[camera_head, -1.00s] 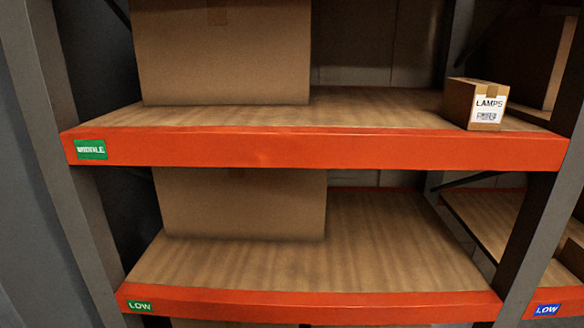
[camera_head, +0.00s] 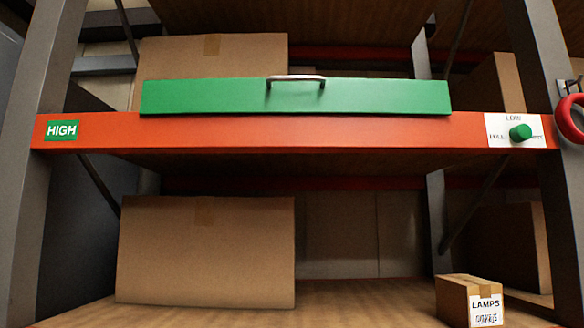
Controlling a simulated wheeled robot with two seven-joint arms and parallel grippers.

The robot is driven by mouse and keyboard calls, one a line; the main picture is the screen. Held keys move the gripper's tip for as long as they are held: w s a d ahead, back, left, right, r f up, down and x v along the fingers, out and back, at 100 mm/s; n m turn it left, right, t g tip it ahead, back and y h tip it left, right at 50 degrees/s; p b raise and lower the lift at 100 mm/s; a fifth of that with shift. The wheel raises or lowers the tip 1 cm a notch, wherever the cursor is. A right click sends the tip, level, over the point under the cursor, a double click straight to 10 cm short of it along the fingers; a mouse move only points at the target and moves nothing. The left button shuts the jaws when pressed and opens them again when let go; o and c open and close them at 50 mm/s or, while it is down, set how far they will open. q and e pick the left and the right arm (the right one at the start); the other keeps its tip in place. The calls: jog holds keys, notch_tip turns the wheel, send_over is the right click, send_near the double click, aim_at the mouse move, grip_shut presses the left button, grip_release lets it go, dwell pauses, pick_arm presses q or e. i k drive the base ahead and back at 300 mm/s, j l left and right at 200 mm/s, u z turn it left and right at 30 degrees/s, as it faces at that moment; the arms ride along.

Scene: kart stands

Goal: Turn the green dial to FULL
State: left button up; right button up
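The green dial (camera_head: 520,132) is a small round knob at the right end of the orange HIGH shelf beam. It sits on a white label plate (camera_head: 499,124). The plate reads LOW above the dial and what looks like FULL at its left. The text at its right is partly hidden by the dial. I cannot tell from here which mark the dial points to. Neither of my grippers shows in the head view.
A green panel with a metal handle (camera_head: 296,97) stands above the same beam. A red ring (camera_head: 571,118) hangs on the right upright, close to the dial. A LAMPS box (camera_head: 470,301) and a large carton (camera_head: 206,250) stand on the shelf below.

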aim_at(521, 133)
jog(key=z, duration=0.55)
jog(key=k+z, duration=0.15)
jog(key=z, duration=0.25)
jog(key=k+j+z, duration=0.1)
jog(key=z, duration=0.35)
jog(key=k+z, duration=0.2)
jog(key=z, duration=0.2)
jog(key=k+l+z, duration=0.1)
jog(key=z, duration=0.35)
jog(key=k+l, duration=0.2)
